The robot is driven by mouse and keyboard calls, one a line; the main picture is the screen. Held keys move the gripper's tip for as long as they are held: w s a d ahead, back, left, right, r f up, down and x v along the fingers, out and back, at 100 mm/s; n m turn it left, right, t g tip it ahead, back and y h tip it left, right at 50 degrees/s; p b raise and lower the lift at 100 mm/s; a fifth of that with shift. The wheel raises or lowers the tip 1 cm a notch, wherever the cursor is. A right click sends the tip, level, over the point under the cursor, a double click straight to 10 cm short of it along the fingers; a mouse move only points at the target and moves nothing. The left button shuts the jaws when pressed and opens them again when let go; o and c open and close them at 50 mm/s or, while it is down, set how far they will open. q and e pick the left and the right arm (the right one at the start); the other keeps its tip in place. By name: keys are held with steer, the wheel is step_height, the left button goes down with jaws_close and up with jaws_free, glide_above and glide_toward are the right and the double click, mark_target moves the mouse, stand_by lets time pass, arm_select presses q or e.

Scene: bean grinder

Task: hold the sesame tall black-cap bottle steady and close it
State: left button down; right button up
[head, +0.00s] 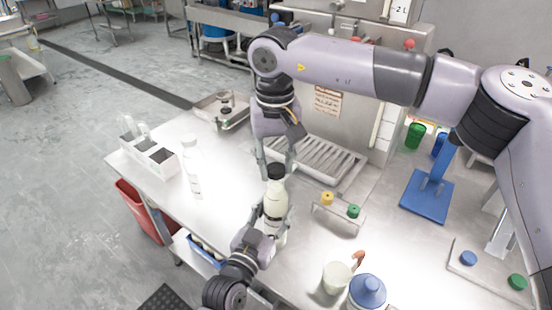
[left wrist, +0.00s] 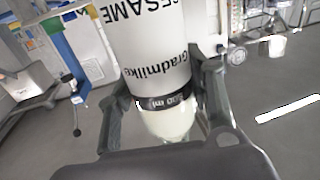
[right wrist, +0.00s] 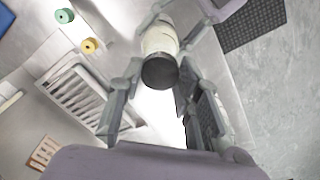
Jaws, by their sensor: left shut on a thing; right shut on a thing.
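The sesame bottle (head: 275,204) is tall and cream-white, and it stands roughly upright near the middle of the table. Its "SESAME" label shows in the left wrist view (left wrist: 150,45), with a dark band lower down. My left gripper (head: 262,214) is shut around the bottle's body from the lower left. The black cap (head: 277,171) is at the bottle's top, and it also shows in the right wrist view (right wrist: 160,73). My right gripper (head: 276,164) comes from above and is shut on the cap. The fingers hide the seam between cap and neck.
A whitish bottle (head: 193,172) stands to the left, beside a white caddy (head: 158,158). A small stand with yellow and green caps (head: 340,216) is to the right. A drip grate (head: 314,160) lies behind.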

steer(key=shift+f, duration=0.55)
steer(key=shift+f, duration=0.6)
